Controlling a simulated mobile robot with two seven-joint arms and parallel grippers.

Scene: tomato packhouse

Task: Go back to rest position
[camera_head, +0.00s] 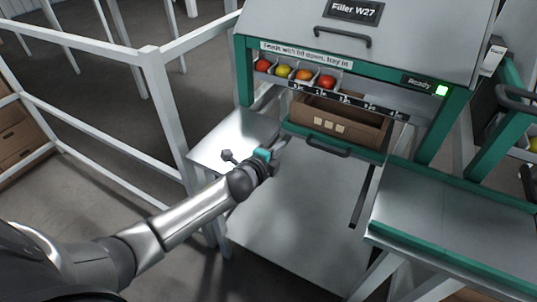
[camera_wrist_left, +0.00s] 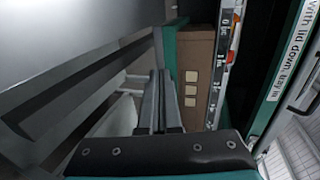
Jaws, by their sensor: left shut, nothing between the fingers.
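My left arm comes in from the left in the head view, and its gripper (camera_head: 277,150) is in front of the filler machine, over the left part of its metal surface. The fingers are shut and hold nothing; they also show close together in the left wrist view (camera_wrist_left: 160,102). A brown box (camera_head: 350,124) sits in the machine's opening, right of and beyond the gripper, and its side with pale squares shows in the left wrist view (camera_wrist_left: 198,60). My right gripper is not in view.
The filler machine's lid (camera_head: 410,40) has a handle, and a green light (camera_head: 442,90) reads Ready. Tomatoes (camera_head: 305,75) sit in a row of cups below the lid. A white railing (camera_head: 165,120) stands at left. A metal side table (camera_head: 460,220) stands at right.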

